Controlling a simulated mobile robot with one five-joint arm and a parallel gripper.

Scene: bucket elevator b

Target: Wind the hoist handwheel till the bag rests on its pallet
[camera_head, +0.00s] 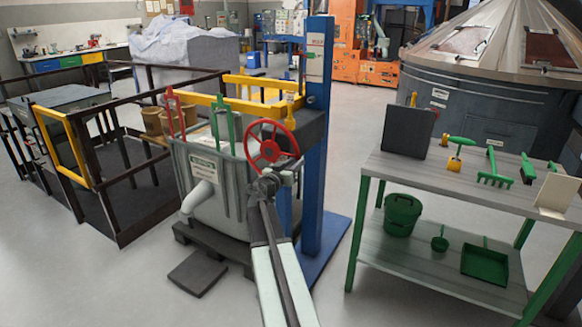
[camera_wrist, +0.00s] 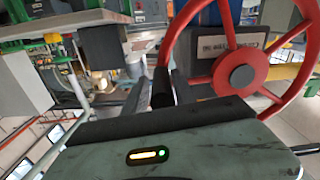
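The red handwheel (camera_head: 272,145) is on the hoist beside its blue column (camera_head: 318,150). In the wrist view the handwheel (camera_wrist: 242,75) fills the upper right, with a dark hub and spokes. My gripper (camera_head: 268,183) is at the wheel's lower edge. In the wrist view my gripper's dark fingers (camera_wrist: 149,92) are beside the left part of the rim; whether they close on it is unclear. The grey bag (camera_head: 212,180), with a pale spout, is under the yellow hoist frame (camera_head: 235,105). The dark pallet (camera_head: 190,237) is beneath it; whether they touch is unclear.
A grey table (camera_head: 400,170) with green tools stands at the right, with a green bucket (camera_head: 402,215) on its lower shelf. Dark railings with a yellow gate (camera_head: 62,145) stand at the left. A flat dark plate (camera_head: 197,273) lies on the floor before the pallet.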

